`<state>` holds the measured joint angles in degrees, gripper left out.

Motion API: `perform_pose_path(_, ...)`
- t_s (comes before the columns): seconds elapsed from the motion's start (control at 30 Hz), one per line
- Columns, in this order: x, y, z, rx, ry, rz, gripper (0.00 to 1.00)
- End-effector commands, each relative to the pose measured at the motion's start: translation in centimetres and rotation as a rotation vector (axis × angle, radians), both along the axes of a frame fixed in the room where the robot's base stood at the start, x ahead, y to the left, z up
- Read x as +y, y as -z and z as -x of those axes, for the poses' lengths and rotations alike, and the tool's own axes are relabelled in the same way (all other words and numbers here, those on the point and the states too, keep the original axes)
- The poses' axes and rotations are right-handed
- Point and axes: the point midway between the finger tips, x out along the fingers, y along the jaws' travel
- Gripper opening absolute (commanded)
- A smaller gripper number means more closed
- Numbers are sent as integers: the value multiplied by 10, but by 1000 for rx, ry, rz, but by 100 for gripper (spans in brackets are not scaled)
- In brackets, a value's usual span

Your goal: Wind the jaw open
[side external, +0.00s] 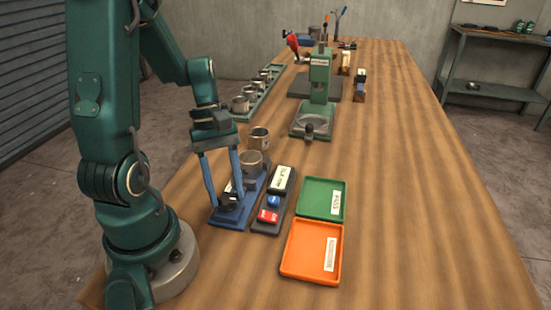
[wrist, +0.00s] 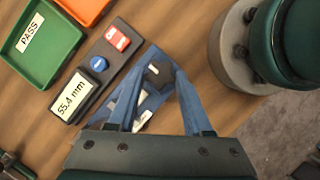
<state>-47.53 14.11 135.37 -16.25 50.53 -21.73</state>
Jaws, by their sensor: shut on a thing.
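A blue vise-like fixture (side external: 228,218) lies on the bench beside my arm's base, with a metal cup (side external: 251,162) at its far end. A dark knob (side external: 229,199) is at its near end. My gripper (side external: 227,204) reaches down with its two blue fingers on either side of the knob and is shut on it. The wrist view shows my gripper (wrist: 158,70) around the dark knob (wrist: 154,71), with the fixture (wrist: 150,100) partly hidden by the fingers. The jaw itself is hard to make out.
A readout box (wrist: 76,94) showing 55.4 mm, with blue and red buttons, stands beside the fixture. A green PASS tray (side external: 322,199) and orange tray (side external: 311,251) lie to its right. Another cup (side external: 259,138) and a green press (side external: 316,95) stand farther back. The bench's right side is clear.

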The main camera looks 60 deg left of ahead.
Motion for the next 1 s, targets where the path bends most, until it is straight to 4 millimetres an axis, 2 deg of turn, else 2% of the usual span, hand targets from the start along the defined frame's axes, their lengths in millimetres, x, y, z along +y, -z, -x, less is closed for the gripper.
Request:
perform_pose_path(0.2, 0, 0, -1, 0, -5, -1, 0)
perform_pose_path(0.23, 0, 0, -1, 0, -5, 0, 61)
perform_pose_path(0.27, 0, 0, -1, 0, -5, 0, 73)
perform_pose_path(0.3, 0, 0, 0, 0, -4, 0, 80)
perform_pose_path(0.67, 2, -3, -1, -2, -2, -1, 80)
perform_pose_path(1.0, 16, -37, -3, -4, -3, -5, 80)
